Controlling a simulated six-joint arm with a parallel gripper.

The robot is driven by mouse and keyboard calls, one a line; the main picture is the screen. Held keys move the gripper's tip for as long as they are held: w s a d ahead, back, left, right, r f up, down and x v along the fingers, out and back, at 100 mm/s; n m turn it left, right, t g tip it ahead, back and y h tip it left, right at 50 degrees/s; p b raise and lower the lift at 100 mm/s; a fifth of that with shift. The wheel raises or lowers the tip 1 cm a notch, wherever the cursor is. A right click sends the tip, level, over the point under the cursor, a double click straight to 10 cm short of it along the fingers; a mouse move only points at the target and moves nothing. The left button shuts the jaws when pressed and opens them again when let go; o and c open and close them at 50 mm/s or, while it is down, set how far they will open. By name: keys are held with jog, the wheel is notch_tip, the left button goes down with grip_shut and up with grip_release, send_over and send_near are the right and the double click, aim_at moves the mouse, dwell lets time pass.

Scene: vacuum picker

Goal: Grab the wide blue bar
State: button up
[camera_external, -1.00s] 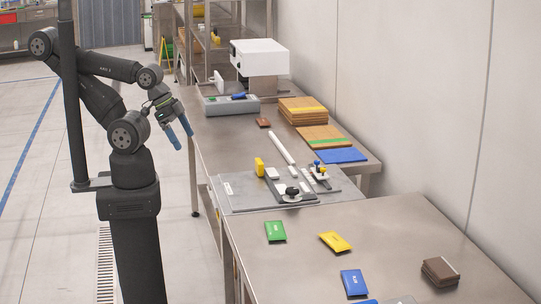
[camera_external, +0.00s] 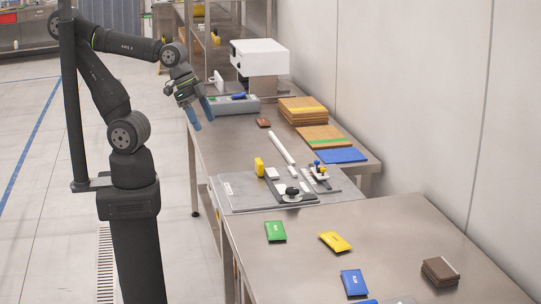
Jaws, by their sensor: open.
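Several blue things are in view, and I cannot tell for certain which is the wide blue bar. A flat, wide blue piece (camera_external: 344,156) lies on the far table next to brown boards. A blue packet with light lettering (camera_external: 354,283) lies on the near table, and another blue piece (camera_external: 367,301) is cut off by the bottom edge. My gripper (camera_external: 202,117), with blue fingers, is open and empty. It points down near the left edge of the far table, apart from all the blue pieces.
A green packet (camera_external: 275,231), a yellow packet (camera_external: 335,242) and dark brown bars (camera_external: 440,271) lie on the near table. A fixture plate (camera_external: 240,204) with knobs stands between the tables. Stacked brown boards (camera_external: 302,116) and a white machine (camera_external: 260,60) stand farther back.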

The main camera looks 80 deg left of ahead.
jog(key=w+d+r+m+g, duration=0.1)
jog(key=w+d+r+m, duration=0.3)
jog(key=w+d, duration=0.45)
jog(key=m+g+h, duration=0.2)
jog(key=m+g, duration=0.2)
jog(key=m, duration=0.5)
send_over(352, 273)
jog(key=w+a, duration=0.1)
jog(key=a, duration=0.6)
notch_tip(352, 273, down, 11)
jog(key=x, duration=1.7)
jog(key=shift+w+a+f, duration=0.1)
jog(key=shift+w+f, duration=0.05)
jog(key=shift+f, duration=0.3)
jog(key=c, duration=1.1)
